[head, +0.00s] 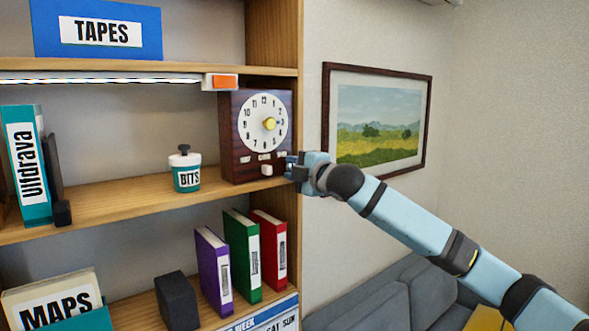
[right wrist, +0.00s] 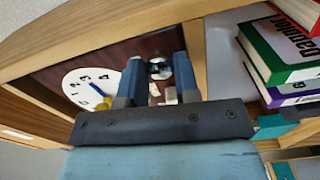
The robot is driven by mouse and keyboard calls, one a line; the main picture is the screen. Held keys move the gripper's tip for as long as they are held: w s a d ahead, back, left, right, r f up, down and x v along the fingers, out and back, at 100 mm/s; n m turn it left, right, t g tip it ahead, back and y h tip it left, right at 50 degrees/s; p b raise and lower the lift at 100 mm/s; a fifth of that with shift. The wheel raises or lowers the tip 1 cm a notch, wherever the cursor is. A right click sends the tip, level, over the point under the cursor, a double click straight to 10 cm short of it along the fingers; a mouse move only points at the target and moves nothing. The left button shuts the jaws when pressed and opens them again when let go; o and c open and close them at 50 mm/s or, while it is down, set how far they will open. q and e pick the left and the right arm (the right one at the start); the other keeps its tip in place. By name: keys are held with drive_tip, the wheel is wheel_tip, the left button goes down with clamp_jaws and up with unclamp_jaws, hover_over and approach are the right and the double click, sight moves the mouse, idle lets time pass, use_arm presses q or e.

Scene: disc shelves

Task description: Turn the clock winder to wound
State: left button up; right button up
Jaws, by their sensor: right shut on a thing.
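The clock (head: 228,140) is a dark wooden box with a white numbered dial and a yellow centre knob, on the middle shelf. Three small white labels and a white block (head: 266,170) are below the dial. My right gripper (head: 292,166) is at the clock's lower right corner and hides what it holds in the head view. In the right wrist view, my right gripper (right wrist: 159,68) has its fingers either side of a small dark and silver knob, the clock winder (right wrist: 158,70), and is shut on it. The winder's setting cannot be read. My left gripper is out of view.
A BITS jar (head: 186,176) stands left of the clock. A light strip with an orange end (head: 224,82) is just above it. Several binders (head: 243,262) stand on the shelf below. A framed picture (head: 428,130) hangs on the wall at right, above a grey sofa (head: 375,300).

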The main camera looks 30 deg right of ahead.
drive_tip(key=shift+m, duration=17.1)
drive_tip(key=o, duration=0.9)
